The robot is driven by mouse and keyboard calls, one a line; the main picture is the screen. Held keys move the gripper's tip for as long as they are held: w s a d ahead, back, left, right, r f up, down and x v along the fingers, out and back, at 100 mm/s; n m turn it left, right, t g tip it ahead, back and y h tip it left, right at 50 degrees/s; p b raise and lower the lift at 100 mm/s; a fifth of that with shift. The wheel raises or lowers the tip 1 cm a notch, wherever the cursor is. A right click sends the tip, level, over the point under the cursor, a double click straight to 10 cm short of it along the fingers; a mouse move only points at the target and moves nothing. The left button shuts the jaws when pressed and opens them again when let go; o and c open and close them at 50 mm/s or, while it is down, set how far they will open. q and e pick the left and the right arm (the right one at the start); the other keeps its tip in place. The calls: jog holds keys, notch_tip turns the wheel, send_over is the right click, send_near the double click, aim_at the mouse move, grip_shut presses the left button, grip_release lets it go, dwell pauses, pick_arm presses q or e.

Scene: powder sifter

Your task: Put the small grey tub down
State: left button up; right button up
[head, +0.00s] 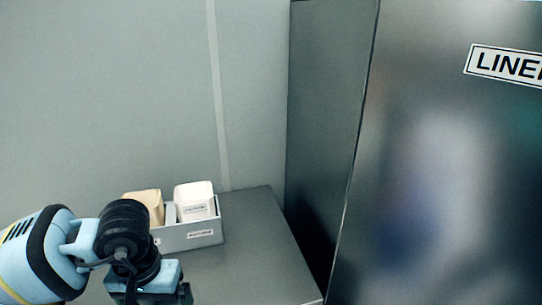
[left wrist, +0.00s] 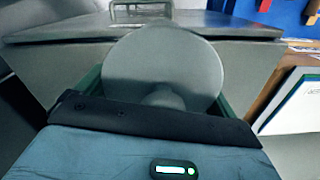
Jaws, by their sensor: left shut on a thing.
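The small grey tub (left wrist: 165,68) shows in the left wrist view as a round grey face with a smaller rounded part low in its middle. It sits between the dark green fingers of my left gripper (head: 152,293), which is shut on it. In the head view this gripper is at the bottom edge, in front of the grey divided box. The tub does not show in the head view. I cannot tell from the wrist view whether it touches anything beyond the fingers. My right gripper is in neither view.
A grey divided box (head: 190,236) on a grey counter (head: 262,250) holds a beige tub (head: 146,198) and a white tub (head: 195,200). Counter to its right is bare. A dark cabinet (head: 440,180) stands right. The wrist view shows a wide grey lidded container (left wrist: 60,32) ahead.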

aim_at(176, 304)
pick_arm(q)
jog(key=shift+a, duration=0.35)
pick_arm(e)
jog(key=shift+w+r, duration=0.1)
pick_arm(q)
jog(key=shift+d+r+n, duration=0.1)
jog(key=shift+d+n, duration=0.3)
jog(key=shift+d, duration=0.15)
jog(key=d+n, duration=0.1)
jog(key=n, duration=0.1)
jog(key=d+r+n, duration=0.1)
jog(key=d+n, duration=0.1)
jog(key=n, duration=0.1)
jog(key=shift+s+d+b, duration=0.15)
jog(key=shift+d+b, duration=0.1)
jog(key=shift+b, duration=0.15)
jog(key=d+n, duration=0.1)
jog(key=n, duration=0.1)
jog(key=d+r+n, duration=0.1)
jog(key=shift+s+r+n, duration=0.1)
jog(key=shift+n, duration=0.3)
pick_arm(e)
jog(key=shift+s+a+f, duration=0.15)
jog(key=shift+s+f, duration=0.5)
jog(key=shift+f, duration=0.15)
